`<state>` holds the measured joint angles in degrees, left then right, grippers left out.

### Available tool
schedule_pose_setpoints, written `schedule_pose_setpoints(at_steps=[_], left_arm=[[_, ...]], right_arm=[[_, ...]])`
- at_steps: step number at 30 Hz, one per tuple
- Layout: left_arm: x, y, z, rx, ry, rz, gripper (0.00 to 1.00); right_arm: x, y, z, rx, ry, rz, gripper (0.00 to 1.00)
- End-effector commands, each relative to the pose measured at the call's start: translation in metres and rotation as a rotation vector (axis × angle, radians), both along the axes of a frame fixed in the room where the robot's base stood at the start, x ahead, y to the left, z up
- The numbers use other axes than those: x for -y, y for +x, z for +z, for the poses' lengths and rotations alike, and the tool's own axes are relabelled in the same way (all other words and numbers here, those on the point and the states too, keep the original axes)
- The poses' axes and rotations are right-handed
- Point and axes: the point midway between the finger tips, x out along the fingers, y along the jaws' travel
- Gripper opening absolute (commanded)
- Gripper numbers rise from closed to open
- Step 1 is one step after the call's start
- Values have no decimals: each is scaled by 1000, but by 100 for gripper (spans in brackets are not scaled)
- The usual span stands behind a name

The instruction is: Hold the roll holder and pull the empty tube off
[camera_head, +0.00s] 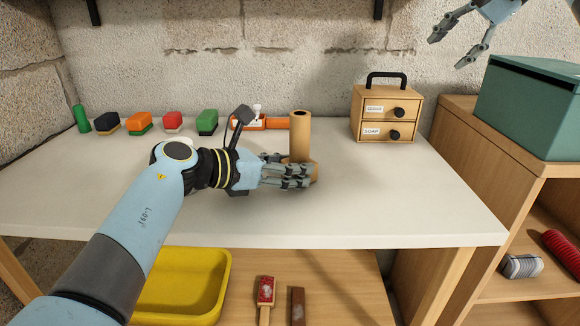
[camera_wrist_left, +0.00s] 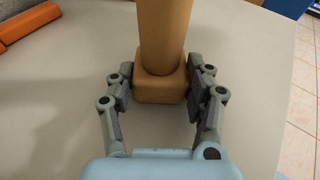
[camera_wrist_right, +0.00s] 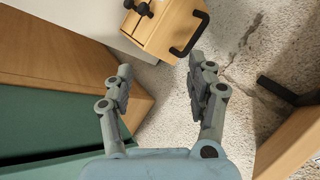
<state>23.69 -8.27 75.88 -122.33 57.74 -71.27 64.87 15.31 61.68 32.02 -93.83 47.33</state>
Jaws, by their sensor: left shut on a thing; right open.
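The empty tube (camera_head: 300,137), a tan cardboard cylinder with a dark hole at its top, stands upright on the roll holder (camera_head: 316,171), a wooden block base on the white table. My left gripper (camera_head: 299,177) is low at the table, its fingers shut on the base of the holder. In the left wrist view the holder (camera_wrist_left: 160,88) sits between the fingers, with the tube (camera_wrist_left: 165,35) rising above it. My right gripper (camera_head: 458,45) is open and empty, high at the upper right, far from the tube. The right wrist view shows its spread fingers (camera_wrist_right: 160,90).
A small wooden drawer box (camera_head: 386,113) stands behind right of the tube. A green box (camera_head: 530,108) sits on the right cabinet. The table's right part (camera_head: 420,200) is clear.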

Motion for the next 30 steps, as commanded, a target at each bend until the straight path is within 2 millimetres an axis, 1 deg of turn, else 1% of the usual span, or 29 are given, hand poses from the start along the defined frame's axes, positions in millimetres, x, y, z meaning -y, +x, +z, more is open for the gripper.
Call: schedule_pose_setpoints(at_steps=[1, 2, 3, 5, 6, 8, 9, 12, 15, 18, 21, 26, 30], left_arm=[[-1, -1, -3, -4, 3, -1, 16], [-1, -1, -3, -4, 3, -1, 16], [-1, -1, -3, -4, 3, -1, 16], [-1, -1, -3, -4, 3, -1, 16], [-1, -1, -3, -4, 3, -1, 16], [-1, -1, -3, -4, 3, -1, 16], [-1, -1, -3, -4, 4, 0, 16], [-1, -1, -3, -4, 4, 0, 16], [-1, -1, -3, -5, 4, 1, 16], [-1, -1, -3, -5, 4, 1, 16], [-1, -1, -3, -5, 4, 1, 16], [-1, -1, -3, -5, 4, 0, 16], [-1, -1, -3, -5, 4, 0, 16]], right_arm=[[-29, 1, -9, -65, 34, 3, 57], [-45, 1, -15, -108, 49, 0, 57], [-66, -1, -22, -163, 67, -3, 57], [-97, -5, -31, -246, 84, -5, 57], [-118, -10, -36, -300, 91, -6, 57], [-149, -18, -43, -380, 93, -8, 57], [-169, -25, -47, -432, 90, -8, 57], [-214, -43, -55, -548, 69, -10, 57], [-248, -62, -60, -642, 36, -14, 57], [-272, -78, -63, -707, 2, -19, 57], [-286, -89, -64, -745, -23, -24, 57], [-293, -94, -69, -767, -37, -28, 57], [-292, -94, -80, -766, -35, -28, 57]])
